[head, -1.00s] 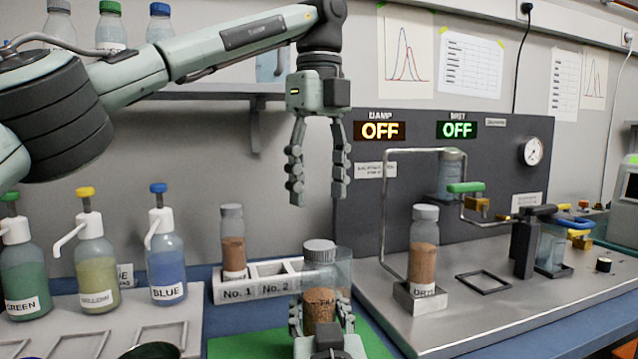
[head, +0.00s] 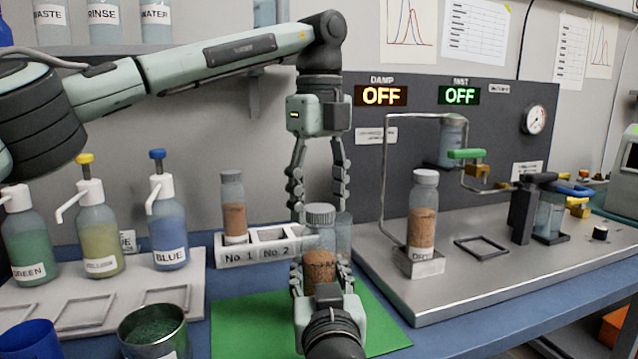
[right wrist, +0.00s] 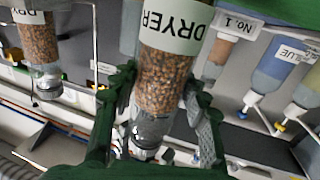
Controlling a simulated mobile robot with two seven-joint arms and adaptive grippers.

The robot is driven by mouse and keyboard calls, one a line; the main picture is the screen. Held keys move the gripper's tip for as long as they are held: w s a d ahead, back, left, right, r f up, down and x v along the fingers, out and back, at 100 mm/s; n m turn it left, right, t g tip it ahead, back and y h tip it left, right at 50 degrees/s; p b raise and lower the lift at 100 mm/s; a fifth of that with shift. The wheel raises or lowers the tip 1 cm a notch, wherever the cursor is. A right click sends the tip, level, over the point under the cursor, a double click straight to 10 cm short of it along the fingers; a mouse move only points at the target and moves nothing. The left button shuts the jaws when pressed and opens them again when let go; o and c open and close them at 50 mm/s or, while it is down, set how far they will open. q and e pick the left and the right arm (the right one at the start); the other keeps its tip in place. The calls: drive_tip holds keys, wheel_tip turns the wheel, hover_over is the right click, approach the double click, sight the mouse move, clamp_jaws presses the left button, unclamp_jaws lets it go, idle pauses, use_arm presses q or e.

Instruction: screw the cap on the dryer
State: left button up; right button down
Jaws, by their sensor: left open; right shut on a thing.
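A clear jar of brown granules (head: 319,258) with a ribbed grey cap (head: 320,214) on top stands upright over the green mat (head: 245,325). My right gripper (head: 322,278) is shut on the jar's body from the front. In the right wrist view the jar (right wrist: 166,80) appears upside down, between the fingers, with a "DRYER" label. My left gripper (head: 319,200) points down from above, open, with its fingertips on either side of the cap. I cannot tell whether they touch it.
A similar jar (head: 424,225) stands in a holder on the grey apparatus plate (head: 450,285) at right. Pump bottles (head: 168,225) and a green-filled tin (head: 155,345) are at left.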

use_arm(q)
drive_tip(key=shift+c, duration=0.2)
drive_tip(key=c, duration=1.2)
drive_tip(key=m, duration=2.7)
drive_tip(key=shift+f, duration=0.1)
drive_tip(key=m, duration=0.4)
drive_tip(key=o, duration=1.4)
drive_tip(key=shift+c, duration=0.2)
